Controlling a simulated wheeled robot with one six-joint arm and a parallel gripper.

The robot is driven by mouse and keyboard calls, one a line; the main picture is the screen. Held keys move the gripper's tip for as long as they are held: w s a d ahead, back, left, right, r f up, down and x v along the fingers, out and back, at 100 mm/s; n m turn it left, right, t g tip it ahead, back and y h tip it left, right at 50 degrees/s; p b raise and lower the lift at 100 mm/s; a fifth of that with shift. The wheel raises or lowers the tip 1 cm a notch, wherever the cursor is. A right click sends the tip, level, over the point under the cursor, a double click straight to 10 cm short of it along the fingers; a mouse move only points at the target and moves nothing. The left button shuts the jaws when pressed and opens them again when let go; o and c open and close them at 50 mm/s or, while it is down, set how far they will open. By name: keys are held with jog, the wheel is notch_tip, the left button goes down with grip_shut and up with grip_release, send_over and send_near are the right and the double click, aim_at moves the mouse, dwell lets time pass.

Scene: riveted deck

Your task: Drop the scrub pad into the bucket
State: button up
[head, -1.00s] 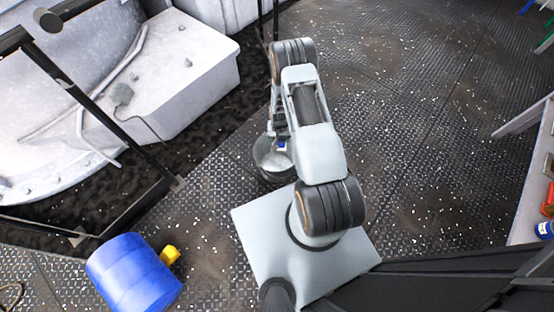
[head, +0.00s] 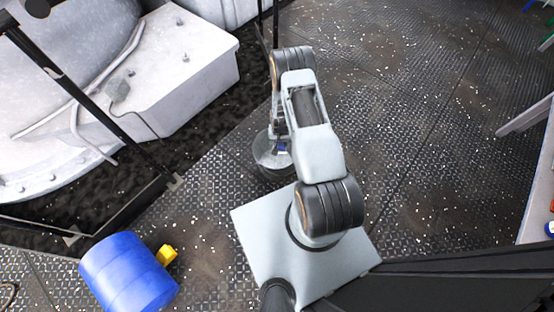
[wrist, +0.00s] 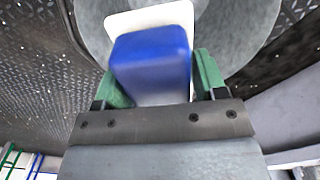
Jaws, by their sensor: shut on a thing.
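The scrub pad (wrist: 152,62) is a blue block with a white layer on its far side. My gripper (wrist: 155,85) is shut on it, with a green finger on each side. In the head view a small blue patch of the pad (head: 283,148) shows below my arm. The grey bucket (head: 267,170) stands on the deck under my gripper, partly hidden by my arm. In the wrist view the round bucket (wrist: 243,40) lies behind the pad, which overlaps its opening. The exact height of the pad above the rim cannot be told.
A blue drum (head: 128,275) lies at the lower left with a yellow object (head: 167,255) beside it. A black railing (head: 95,125) and a pale machine housing (head: 190,65) stand at the left. A bench (head: 538,190) is at the right edge. The deck (head: 410,130) between is open.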

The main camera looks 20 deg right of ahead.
jog(key=o, duration=1.2)
jog(key=shift+r, duration=0.1)
notch_tip(320, 180, up, 14)
jog(key=p, duration=0.4)
